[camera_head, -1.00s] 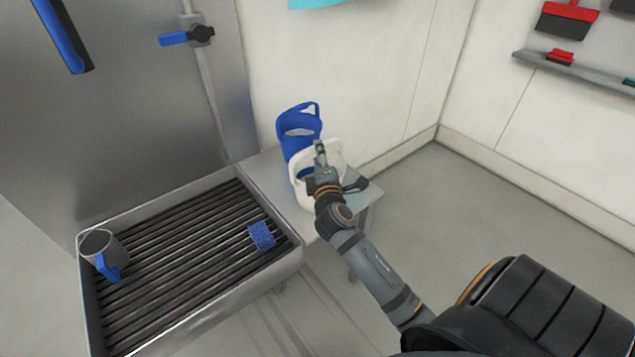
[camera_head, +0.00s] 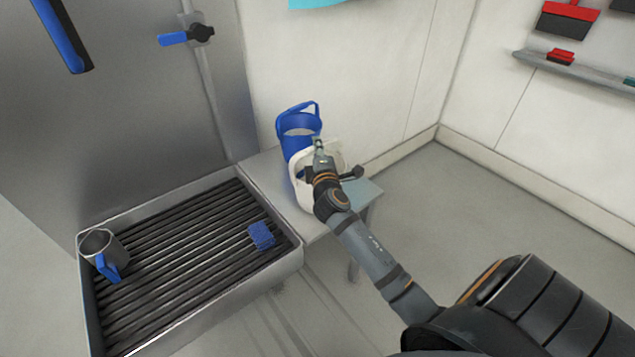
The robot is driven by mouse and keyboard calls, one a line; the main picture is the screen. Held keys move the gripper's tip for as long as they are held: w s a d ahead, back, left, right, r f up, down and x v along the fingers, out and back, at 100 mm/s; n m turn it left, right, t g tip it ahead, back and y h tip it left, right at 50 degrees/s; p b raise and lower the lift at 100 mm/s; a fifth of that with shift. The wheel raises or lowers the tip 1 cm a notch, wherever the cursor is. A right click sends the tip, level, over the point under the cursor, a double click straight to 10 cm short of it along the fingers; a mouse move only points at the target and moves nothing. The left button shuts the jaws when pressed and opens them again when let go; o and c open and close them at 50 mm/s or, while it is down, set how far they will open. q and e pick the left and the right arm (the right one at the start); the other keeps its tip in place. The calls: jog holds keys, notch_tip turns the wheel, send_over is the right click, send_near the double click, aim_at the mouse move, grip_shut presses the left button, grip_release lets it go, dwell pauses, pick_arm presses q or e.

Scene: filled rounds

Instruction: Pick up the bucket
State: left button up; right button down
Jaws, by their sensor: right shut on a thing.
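A white bucket (camera_head: 299,196) stands on the light side table at the centre of the head view. A blue bucket (camera_head: 284,138) with a raised blue handle stands just behind it. My right gripper (camera_head: 318,149) reaches over the white bucket from the front right and is shut on it near its upper edge. The gripper and wrist hide much of the white bucket, so the exact grip spot is hard to see. The white bucket looks upright and still on the table. My left gripper is not in view.
A ribbed metal tray (camera_head: 190,308) stands left of the side table (camera_head: 262,165). A metal jug (camera_head: 103,243) with a blue handle and a blue block (camera_head: 262,236) rest on it. Walls stand close behind. The floor (camera_head: 480,215) to the right is clear.

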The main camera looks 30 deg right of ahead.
dwell(0.3)
notch_tip(320, 180, up, 18)
jog(key=p, duration=0.4)
